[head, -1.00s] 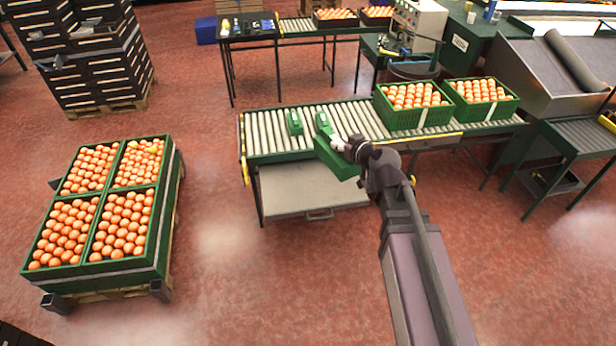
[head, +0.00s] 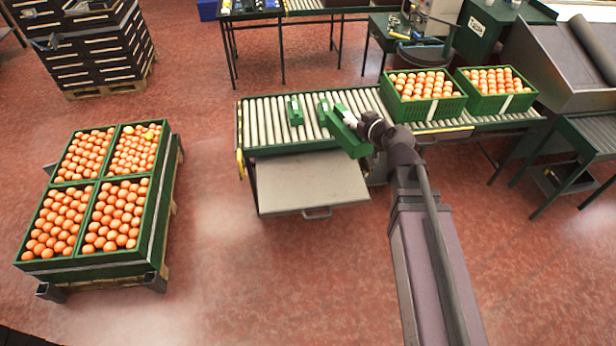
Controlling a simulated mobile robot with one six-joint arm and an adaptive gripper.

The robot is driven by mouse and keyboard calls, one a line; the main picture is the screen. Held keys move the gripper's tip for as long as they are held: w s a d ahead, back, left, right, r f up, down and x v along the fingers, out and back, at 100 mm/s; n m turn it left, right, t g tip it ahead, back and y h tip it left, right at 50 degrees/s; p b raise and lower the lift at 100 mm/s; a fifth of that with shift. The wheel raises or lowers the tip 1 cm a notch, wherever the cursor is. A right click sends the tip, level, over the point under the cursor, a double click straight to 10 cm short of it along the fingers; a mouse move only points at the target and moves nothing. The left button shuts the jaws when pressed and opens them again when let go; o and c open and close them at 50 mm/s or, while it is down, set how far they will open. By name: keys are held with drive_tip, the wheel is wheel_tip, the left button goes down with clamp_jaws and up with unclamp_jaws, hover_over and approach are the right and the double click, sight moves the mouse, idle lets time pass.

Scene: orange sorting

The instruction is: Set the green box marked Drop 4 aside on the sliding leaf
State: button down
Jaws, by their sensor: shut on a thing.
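My gripper (head: 352,122) is shut on a green box (head: 347,137), held in front of the near edge of the roller conveyor, by the right back corner of the leaf. The gripper partly covers the box, and its marking cannot be read. The sliding leaf (head: 310,182) is a bare grey panel with a front handle, pulled out under the conveyor's left part. Two small green things stand on the rollers left of my gripper, one at the left (head: 295,111) and one closer (head: 323,111).
Two green crates of oranges, left (head: 425,111) and right (head: 500,104), stand on the conveyor (head: 265,125) to the right. A pallet with orange-filled green crates (head: 158,215) stands on the floor at left. Open floor lies between the pallet and the leaf.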

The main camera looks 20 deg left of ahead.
drive_tip(key=shift+s+a, duration=0.1)
drive_tip(key=shift+s, duration=0.05)
drive_tip(key=shift+a+f, duration=0.1)
drive_tip(key=w+a+f+b, duration=0.1)
drive_tip(key=a+f+b, duration=0.2)
drive_tip(key=f+b, duration=1.3)
drive_tip(key=w+a+f+b, duration=0.1)
drive_tip(key=a+f+b, duration=0.2)
drive_tip(key=f+b, duration=1.3)
drive_tip(key=w+a+f+b, duration=0.1)
drive_tip(key=a+f+b, duration=0.3)
drive_tip(key=f+b, duration=1.2)
drive_tip(key=shift+w+f+n+g+y+b, duration=0.2)
drive_tip(key=shift+w+n+g+y+b, duration=0.1)
drive_tip(key=shift+w+n, duration=0.1)
drive_tip(key=shift+a, duration=0.1)
drive_tip(key=w+a, duration=0.3)
drive_tip(key=w, duration=0.4)
drive_tip(key=w+a+f+b, duration=0.1)
drive_tip(key=w+a, duration=0.3)
drive_tip(key=w, duration=0.3)
drive_tip(key=shift+w+f, duration=0.15)
drive_tip(key=shift+f, duration=0.05)
drive_tip(key=shift+f+b, duration=0.1)
drive_tip(key=shift+b, duration=0.25)
drive_tip(key=shift+a+f+b, duration=0.1)
drive_tip(key=shift+f+b, duration=1.6)
